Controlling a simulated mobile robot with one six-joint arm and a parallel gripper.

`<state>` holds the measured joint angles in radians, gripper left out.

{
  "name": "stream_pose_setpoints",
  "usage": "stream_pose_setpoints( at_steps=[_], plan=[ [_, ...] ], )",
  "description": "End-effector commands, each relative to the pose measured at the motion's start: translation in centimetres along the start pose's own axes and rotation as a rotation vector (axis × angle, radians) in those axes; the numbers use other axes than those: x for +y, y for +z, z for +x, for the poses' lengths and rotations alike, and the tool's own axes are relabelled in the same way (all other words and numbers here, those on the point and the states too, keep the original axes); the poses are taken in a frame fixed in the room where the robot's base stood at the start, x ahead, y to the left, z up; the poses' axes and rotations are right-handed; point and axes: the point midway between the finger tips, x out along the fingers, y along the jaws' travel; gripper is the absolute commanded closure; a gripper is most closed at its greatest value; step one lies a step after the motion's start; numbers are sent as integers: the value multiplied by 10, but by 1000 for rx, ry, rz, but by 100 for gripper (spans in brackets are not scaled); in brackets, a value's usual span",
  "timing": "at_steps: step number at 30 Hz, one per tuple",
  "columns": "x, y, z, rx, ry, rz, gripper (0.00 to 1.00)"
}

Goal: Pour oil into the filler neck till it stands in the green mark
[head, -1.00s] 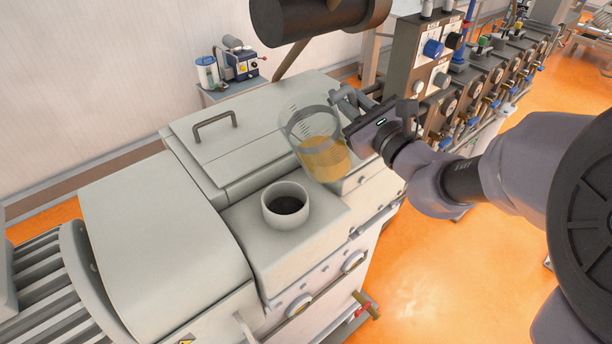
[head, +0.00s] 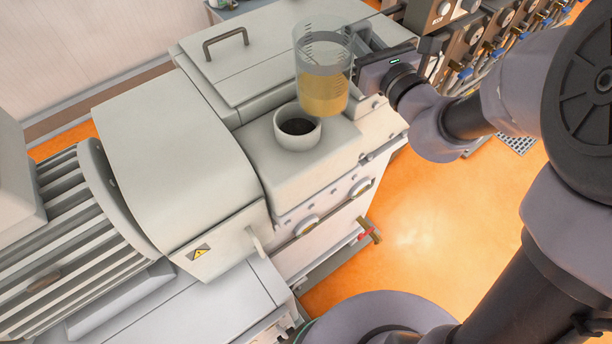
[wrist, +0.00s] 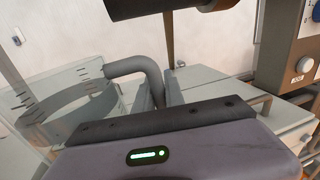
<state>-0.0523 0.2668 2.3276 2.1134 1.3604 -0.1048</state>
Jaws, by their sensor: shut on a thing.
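A clear measuring jug (head: 322,58) holds amber oil in its lower part and stands about upright in the air. My gripper (head: 360,66) is shut on the jug's handle from the right. The wrist view shows the grey handle (wrist: 142,68) and part of the jug's marked clear wall (wrist: 60,108) at left. The filler neck (head: 297,136), a short pale open cup with a dark inside, stands on the machine's gearbox (head: 332,152). In the head view the jug is just above and right of the neck. No oil stream shows. I cannot make out the green mark.
Round gauges or sight glasses (head: 307,226) sit on the gearbox's side, above a red-handled valve (head: 370,232). A lid with a handle (head: 224,42) lies behind the neck. A large pale cover (head: 175,160) stands left. The orange floor (head: 410,230) is clear at right.

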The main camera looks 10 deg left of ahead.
Motion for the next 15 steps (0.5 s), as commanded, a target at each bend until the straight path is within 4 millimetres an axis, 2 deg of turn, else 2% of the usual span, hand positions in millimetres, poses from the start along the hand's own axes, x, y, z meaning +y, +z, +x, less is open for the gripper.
stream_pose_setpoints(
  at_steps=[6, 15],
  plan=[
    [2, -6, 0, 6, -2, 46, 100],
    [2, -4, 0, 5, -2, 46, 100]
  ],
)
